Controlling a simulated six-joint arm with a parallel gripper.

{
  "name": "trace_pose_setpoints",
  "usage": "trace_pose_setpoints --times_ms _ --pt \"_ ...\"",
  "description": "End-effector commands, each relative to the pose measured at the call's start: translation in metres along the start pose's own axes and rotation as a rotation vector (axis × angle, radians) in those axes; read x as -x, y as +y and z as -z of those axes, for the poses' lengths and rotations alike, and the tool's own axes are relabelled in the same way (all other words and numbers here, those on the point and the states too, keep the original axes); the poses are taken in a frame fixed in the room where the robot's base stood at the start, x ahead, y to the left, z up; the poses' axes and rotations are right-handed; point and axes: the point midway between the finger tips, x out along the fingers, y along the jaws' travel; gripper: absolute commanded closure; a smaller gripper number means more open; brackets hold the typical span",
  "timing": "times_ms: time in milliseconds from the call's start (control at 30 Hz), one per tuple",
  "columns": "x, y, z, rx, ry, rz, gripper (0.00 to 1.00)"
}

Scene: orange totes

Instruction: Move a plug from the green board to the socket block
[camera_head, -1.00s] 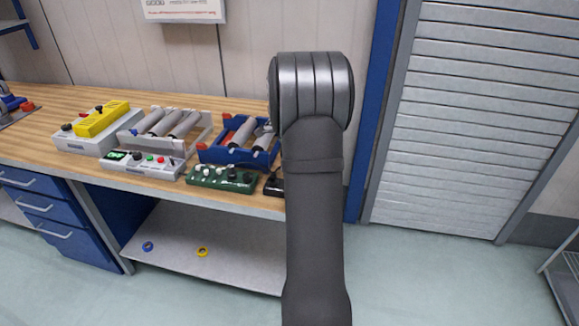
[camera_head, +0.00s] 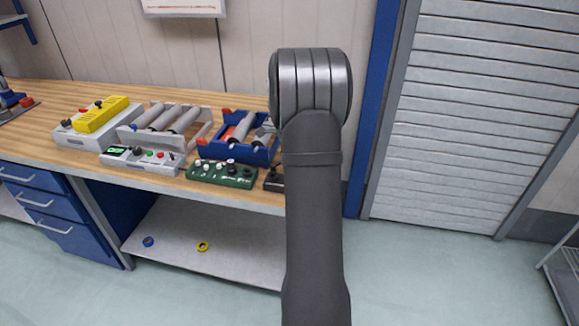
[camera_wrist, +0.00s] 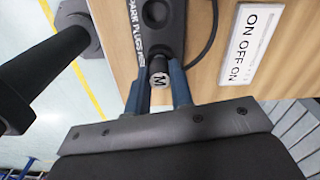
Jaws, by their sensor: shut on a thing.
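In the wrist view, my gripper (camera_wrist: 157,76) has its two blue fingers closed around a dark plug with a pale cap marked "M" (camera_wrist: 159,80). The plug is at the near end of a black block (camera_wrist: 172,38) lettered "SPARK PLUGS", which I take as the socket block. I cannot tell whether the plug is seated in it or just above it. In the head view, the green board (camera_head: 222,175) holds several white and dark plugs near the bench's front edge. The dark block (camera_head: 272,180) beside it is partly hidden by my arm, which also hides my gripper.
A white "ON OFF ON" label (camera_wrist: 250,45) and a black cable lie beside the block on the wooden bench (camera_head: 50,135). A blue crate (camera_head: 212,150) with rollers, a grey control box (camera_head: 140,160) and a yellow device (camera_head: 100,115) stand behind and left.

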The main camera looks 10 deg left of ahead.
Motion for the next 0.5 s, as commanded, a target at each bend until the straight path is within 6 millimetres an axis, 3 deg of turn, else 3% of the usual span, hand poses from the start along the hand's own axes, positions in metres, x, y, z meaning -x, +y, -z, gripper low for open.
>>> trace_pose_setpoints --times_ms 500 --pt "-0.0031 0.0 0.0 0.0 0.0 0.0 1.0"
